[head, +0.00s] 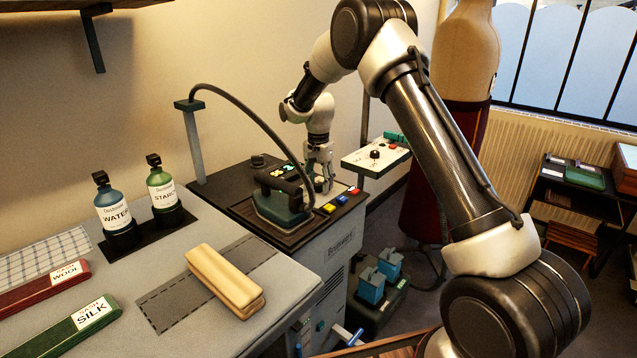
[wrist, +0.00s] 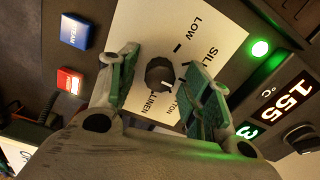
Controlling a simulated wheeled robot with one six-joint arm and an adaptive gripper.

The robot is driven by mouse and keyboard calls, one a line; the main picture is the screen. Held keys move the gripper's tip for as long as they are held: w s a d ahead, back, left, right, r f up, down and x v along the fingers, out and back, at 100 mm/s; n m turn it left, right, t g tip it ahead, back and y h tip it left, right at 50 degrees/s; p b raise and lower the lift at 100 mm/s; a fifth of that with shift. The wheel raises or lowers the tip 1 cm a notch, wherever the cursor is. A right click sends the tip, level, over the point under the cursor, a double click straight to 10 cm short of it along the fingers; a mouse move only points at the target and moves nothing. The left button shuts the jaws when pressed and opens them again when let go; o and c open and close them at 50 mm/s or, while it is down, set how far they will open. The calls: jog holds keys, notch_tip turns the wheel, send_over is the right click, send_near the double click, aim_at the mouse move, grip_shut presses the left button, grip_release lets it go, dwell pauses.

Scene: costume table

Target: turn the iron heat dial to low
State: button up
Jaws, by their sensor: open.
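The iron heat dial (wrist: 159,75) is a small dark round knob on a cream plate (wrist: 212,35) in the wrist view. The plate reads LOW, SILK, COTTON and LINEN; LOW is at the top. The dial's white pointer mark faces the lower right, on the COTTON and LINEN side. My gripper (wrist: 163,77) is open, with one green-padded finger on each side of the dial and gaps to it. In the head view my gripper (head: 319,170) points down at the ironing station (head: 235,187), behind the iron (head: 280,198); the dial is not clear there.
A display (wrist: 284,98) reads 155 °C beside a lit green lamp (wrist: 260,48). A blue STEAM button (wrist: 75,31) and a red button (wrist: 70,82) flank the plate. The iron's hose (head: 255,115) arches close to my gripper. A white control box (head: 376,157) stands to the right.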

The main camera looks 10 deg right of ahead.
jog(key=shift+c, duration=0.3)
jog(key=c, duration=1)
jog(key=shift+n, duration=0.4)
jog(key=n, duration=0.7)
jog(key=shift+n, duration=0.3)
jog(key=n, duration=0.3)
jog(key=shift+n, duration=2.2)
